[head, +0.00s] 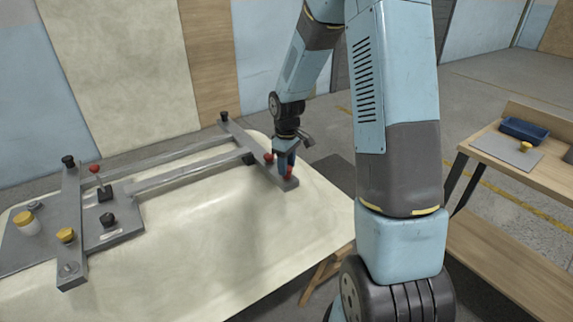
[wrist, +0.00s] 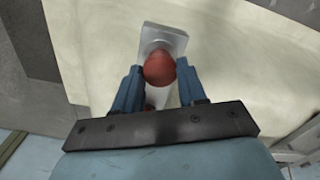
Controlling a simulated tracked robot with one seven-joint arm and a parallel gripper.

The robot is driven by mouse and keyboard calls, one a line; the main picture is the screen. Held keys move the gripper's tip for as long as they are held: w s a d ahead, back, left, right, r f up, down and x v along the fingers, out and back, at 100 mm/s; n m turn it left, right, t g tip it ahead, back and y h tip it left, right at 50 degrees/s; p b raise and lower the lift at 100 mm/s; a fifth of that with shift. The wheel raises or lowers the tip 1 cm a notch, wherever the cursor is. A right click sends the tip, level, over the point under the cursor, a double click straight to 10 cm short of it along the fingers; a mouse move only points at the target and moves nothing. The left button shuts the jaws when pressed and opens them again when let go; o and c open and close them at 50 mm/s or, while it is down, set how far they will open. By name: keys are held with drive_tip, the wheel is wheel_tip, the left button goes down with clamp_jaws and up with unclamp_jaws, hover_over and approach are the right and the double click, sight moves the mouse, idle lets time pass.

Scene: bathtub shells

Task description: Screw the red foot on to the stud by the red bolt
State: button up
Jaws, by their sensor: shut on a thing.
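The red foot (head: 288,174) is between the fingers of my gripper (head: 286,163), at the near right end of the grey cross bar (head: 262,168). My gripper is shut on it. In the wrist view the red foot (wrist: 160,67) shows as a rounded red top between the two blue fingertips (wrist: 160,78), over the bar end (wrist: 165,36). The stud is hidden under the foot, so I cannot tell how far the foot sits on it. The red bolt (head: 268,157) stands on the same bar, just left of my gripper. A small red patch, mostly hidden, shows behind the foot in the wrist view.
The cream tub shell (head: 215,240) lies under the grey frame. At right, a wooden bench (head: 545,175) holds a blue bin (head: 525,130) and another yellow piece (head: 526,146).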

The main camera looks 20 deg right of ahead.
drive_tip(key=o, duration=1.2)
drive_tip(key=shift+c, duration=0.8)
drive_tip(key=n, duration=0.9)
drive_tip(key=shift+n, duration=0.3)
drive_tip(key=n, duration=0.3)
drive_tip(key=shift+n, duration=0.3)
